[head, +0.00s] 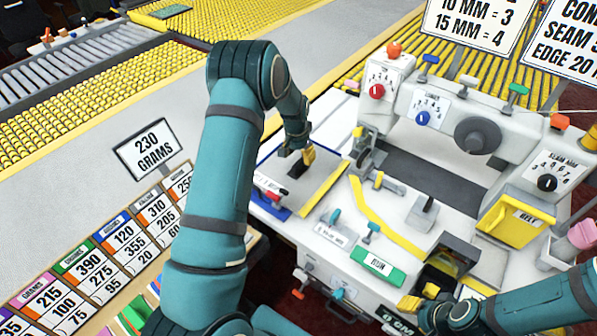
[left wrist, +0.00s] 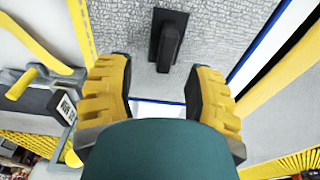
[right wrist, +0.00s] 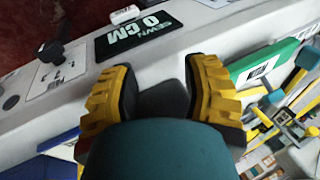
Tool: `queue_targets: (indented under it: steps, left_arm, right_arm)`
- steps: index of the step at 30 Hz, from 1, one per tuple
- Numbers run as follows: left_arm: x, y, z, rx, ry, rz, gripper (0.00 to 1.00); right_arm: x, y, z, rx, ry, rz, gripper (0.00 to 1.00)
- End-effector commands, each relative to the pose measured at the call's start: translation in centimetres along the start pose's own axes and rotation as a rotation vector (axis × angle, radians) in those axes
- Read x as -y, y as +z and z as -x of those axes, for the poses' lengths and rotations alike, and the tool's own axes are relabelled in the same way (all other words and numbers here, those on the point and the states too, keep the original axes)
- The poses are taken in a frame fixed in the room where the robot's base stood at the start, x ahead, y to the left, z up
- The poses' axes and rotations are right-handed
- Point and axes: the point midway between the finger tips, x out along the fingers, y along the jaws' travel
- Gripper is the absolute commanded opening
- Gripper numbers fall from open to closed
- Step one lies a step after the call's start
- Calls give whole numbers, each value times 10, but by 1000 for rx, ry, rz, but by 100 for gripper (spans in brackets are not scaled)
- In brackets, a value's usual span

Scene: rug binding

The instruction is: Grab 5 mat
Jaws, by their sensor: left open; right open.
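A grey, rough-textured sheet (left wrist: 225,38) lies under my left gripper, with a black plate and handle (left wrist: 168,40) on it. It may be the mat; I see no number 5 marking it. In the head view the black plate (head: 297,170) shows close to my left gripper (head: 301,157). The left fingers (left wrist: 160,88) are open and empty, with the handle ahead of them and apart. My right gripper (head: 430,300) is at the machine's front edge. Its fingers (right wrist: 160,82) are open and empty, near the black "SEWN 0 CM" display (right wrist: 140,35).
A white machine (head: 395,165) with dials and levers fills the right side. A green RUN button (head: 377,266) and a yellow BELT box (head: 515,218) are on it. A "230 GRAMS" sign (head: 150,148) stands at left above the number cards (head: 85,262). Yellow roller conveyors (head: 110,92) lie behind.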

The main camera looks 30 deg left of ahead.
Motion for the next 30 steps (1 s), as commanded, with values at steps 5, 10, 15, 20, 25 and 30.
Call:
queue_targets:
  steps: [5,10,15,20,25,30]
  left_arm:
    - [4,1,-16,2,0,2,53]
    - [8,1,-41,1,1,1,53]
    - [8,1,-53,1,1,1,53]
    - [8,0,-53,0,0,1,53]
    - [8,0,-53,0,0,1,24]
    - [8,0,-53,0,0,1,0]
  right_arm:
    - [0,0,0,0,0,0,47]
    - [0,0,-1,0,0,0,47]
    - [0,0,-1,0,0,0,47]
    - [0,0,-1,0,0,0,47]
    - [0,0,-1,0,0,0,47]
    - [0,0,-1,0,0,0,47]
